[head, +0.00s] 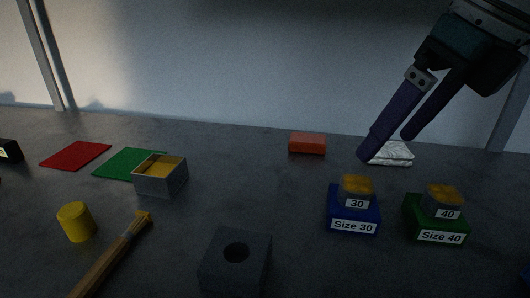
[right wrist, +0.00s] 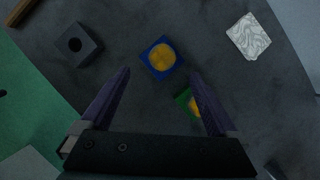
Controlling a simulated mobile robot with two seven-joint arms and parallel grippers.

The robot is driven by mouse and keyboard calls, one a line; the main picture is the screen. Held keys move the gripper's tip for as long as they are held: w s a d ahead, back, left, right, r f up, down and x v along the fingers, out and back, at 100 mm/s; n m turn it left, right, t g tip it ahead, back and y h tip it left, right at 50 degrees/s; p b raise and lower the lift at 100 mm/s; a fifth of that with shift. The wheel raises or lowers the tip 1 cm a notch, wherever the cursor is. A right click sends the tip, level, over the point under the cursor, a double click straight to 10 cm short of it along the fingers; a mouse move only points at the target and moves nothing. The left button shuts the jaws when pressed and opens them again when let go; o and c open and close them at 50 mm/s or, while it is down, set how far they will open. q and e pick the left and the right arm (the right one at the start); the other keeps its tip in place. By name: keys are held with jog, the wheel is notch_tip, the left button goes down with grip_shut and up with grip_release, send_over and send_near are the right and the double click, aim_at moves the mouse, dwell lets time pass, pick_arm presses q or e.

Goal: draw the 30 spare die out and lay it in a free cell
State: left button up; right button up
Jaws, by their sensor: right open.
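The 30 die (head: 356,188), a grey piece with a yellow top and a "30" label, sits in the blue "Size 30" block (head: 352,226). In the right wrist view its yellow top (right wrist: 161,57) shows inside the blue block, just beyond and between the fingertips. The 40 die (head: 443,201) sits in the green "Size 40" block (head: 441,237) to its right. My right gripper (head: 385,148) is open and empty, raised above and behind the blocks. My left gripper is not in view. I cannot make out which container has the free cells.
A grey box with yellow inside (head: 160,187) stands by a green mat (head: 118,165). A dark block with a hole (head: 236,276) is front centre. A yellow cylinder (head: 76,222), a brush (head: 115,252), a red mat (head: 75,156), an orange block (head: 307,144) and a marbled pad (head: 393,156) lie around.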

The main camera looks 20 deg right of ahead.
aim_at(359, 184)
jog(key=x, duration=0.9)
jog(key=shift+s+d+f, duration=0.1)
jog(key=shift+d+f, duration=0.15)
jog(key=shift+f, duration=0.2)
jog(key=shift+c, duration=0.2)
grip_shut()
jog(key=shift+r, duration=0.15)
